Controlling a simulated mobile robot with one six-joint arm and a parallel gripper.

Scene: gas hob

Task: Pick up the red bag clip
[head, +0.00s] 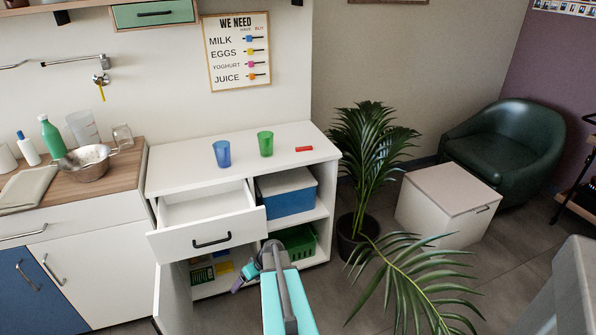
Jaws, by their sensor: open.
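The red bag clip (304,149) is a small red bar lying flat on the white cabinet top (190,172), near its right end. A green cup (265,143) stands to its left. My gripper (243,277) is low in front of the cabinet, beside the open lower shelves, well below and to the left of the clip. Its jaws look small and dark purple, and they are open. Nothing shows between them. My arm hides part of the lower cabinet.
A blue cup (222,153) stands left of the green cup. The cabinet's drawer (208,238) is pulled out, and the door below it (173,300) is open. A potted palm (357,238) stands close at the right. The front strip of the cabinet top is clear.

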